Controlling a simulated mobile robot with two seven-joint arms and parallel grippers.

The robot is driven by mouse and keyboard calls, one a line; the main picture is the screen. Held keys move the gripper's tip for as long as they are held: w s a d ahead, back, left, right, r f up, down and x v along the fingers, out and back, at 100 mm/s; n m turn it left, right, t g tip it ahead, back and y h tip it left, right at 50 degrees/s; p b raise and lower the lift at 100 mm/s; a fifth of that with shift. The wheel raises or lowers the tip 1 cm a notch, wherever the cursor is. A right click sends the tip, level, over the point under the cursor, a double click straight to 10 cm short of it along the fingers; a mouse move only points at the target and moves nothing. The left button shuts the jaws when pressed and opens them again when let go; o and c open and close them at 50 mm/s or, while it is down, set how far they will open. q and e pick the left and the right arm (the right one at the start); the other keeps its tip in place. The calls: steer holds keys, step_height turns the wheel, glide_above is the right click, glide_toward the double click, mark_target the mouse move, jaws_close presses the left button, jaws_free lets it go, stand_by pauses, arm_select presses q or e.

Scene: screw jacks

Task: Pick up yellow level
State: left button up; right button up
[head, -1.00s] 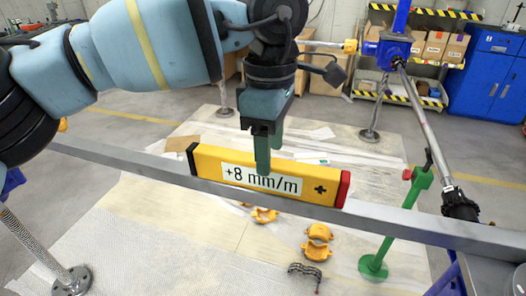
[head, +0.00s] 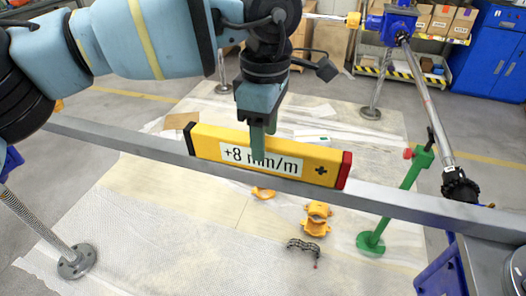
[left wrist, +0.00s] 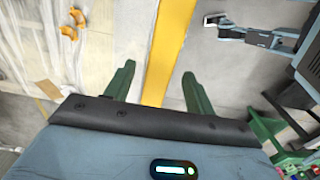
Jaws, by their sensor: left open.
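The yellow level (head: 318,165), with black and red ends and a label reading "+8 mm/m", rests on a long grey beam (head: 400,207). My left gripper (head: 264,150) is open and points down at the middle of the level. One finger is in front of the label; the other is mostly hidden behind the level. In the left wrist view the level (left wrist: 170,45) passes between the two green fingers of this gripper (left wrist: 158,72), with a gap visible on each side. My right gripper cannot be made out.
A green stand (head: 395,200) and a blue jack (head: 390,22) with a slanted pole stand right. Orange clamps (head: 316,218) lie on the floor sheeting below the beam. A threaded post (head: 40,232) stands left. Shelving and a blue cabinet (head: 495,60) are behind.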

arm_select(q)
steer(key=shift+w+a+f, duration=0.1)
steer(key=shift+a+f, duration=0.05)
steer(key=shift+f, duration=1.65)
jaws_close()
